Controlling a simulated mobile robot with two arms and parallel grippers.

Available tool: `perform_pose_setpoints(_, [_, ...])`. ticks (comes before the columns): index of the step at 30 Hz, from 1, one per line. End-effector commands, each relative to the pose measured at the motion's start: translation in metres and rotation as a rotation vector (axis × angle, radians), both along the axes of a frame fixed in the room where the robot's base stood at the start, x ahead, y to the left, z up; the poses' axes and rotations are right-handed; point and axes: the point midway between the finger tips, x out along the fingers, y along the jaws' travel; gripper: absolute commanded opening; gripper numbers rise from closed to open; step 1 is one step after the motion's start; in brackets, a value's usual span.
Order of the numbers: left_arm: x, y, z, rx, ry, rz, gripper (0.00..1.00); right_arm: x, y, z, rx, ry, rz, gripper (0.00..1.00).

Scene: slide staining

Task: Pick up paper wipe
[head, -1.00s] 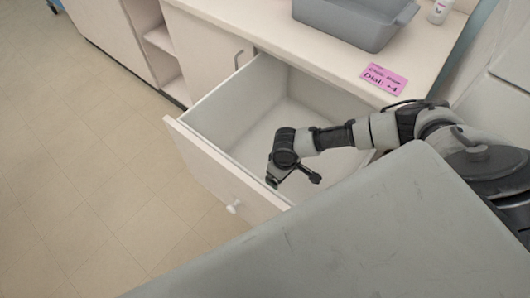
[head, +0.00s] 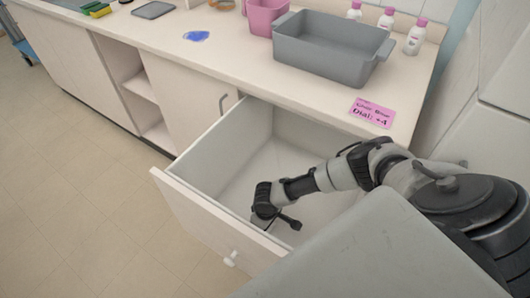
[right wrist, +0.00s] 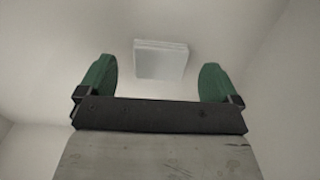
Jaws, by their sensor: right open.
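A small white square stack, which looks like the paper wipe (right wrist: 161,59), lies on the pale drawer floor in the right wrist view. It is ahead of the gap between the fingers and apart from them. My right gripper (right wrist: 158,85) is open and empty, with green fingers spread to either side. In the head view my right gripper (head: 273,221) is inside the open white drawer (head: 210,210), close behind its front panel. The wipe cannot be made out in the head view. My left gripper is out of view.
The drawer walls and front surround my gripper. On the counter (head: 240,70) above are a grey tub (head: 325,60), a pink container (head: 264,16), several pink-capped bottles (head: 416,38), a pink note (head: 371,112) and a blue stain (head: 196,36).

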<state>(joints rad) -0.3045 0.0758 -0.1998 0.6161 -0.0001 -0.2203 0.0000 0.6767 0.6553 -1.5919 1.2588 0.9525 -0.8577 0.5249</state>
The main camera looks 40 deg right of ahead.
Motion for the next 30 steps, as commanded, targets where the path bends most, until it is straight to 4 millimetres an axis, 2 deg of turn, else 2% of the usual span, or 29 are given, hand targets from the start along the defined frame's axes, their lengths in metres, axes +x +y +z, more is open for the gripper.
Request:
perform_pose_setpoints(1, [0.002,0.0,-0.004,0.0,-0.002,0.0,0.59,0.0,0.0,-0.01,-0.001,0.002,0.0,0.94])
perform_pose_setpoints(4, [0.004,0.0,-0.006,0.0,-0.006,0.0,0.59,0.0,0.0,-0.02,-0.002,0.0,-0.001,0.94])
perform_pose_setpoints(13, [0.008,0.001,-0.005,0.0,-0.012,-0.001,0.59,0.0,0.0,-0.022,0.0,0.0,-0.001,0.92])
perform_pose_setpoints(23, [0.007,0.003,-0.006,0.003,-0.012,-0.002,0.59,0.0,-0.001,-0.022,-0.001,0.0,-0.001,0.42])
perform_pose_setpoints(30, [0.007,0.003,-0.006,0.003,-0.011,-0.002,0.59,0.0,-0.001,-0.022,0.0,0.0,-0.001,0.4])
